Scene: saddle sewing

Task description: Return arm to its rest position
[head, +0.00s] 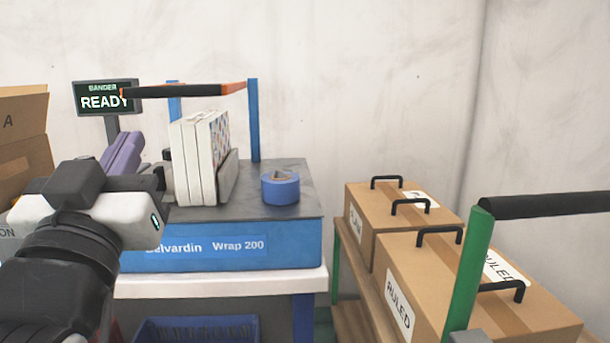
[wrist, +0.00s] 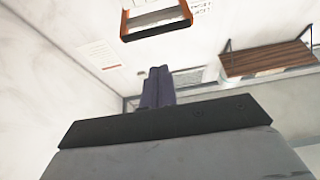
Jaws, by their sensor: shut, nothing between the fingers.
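My gripper (head: 127,140) is at the left in the head view, its purple fingers together and empty. They point up and away, in front of the bander's left side. In the wrist view the fingers (wrist: 158,75) are side by side with nothing between them. My arm comes in from the lower left. The blue bander (head: 225,245), labelled "Wrap 200", stands on a white table. A stack of white books or pads (head: 195,160) stands upright under its black and orange arch bar (head: 190,91). I cannot tell the gap between gripper and stack.
A blue tape roll (head: 280,187) lies on the bander top. A "READY" screen (head: 103,98) stands behind. Cartons (head: 22,140) are at far left. Handled cartons marked "RULED" (head: 470,275) fill a rack with a green post (head: 468,270) at right. A blue crate (head: 197,330) is below.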

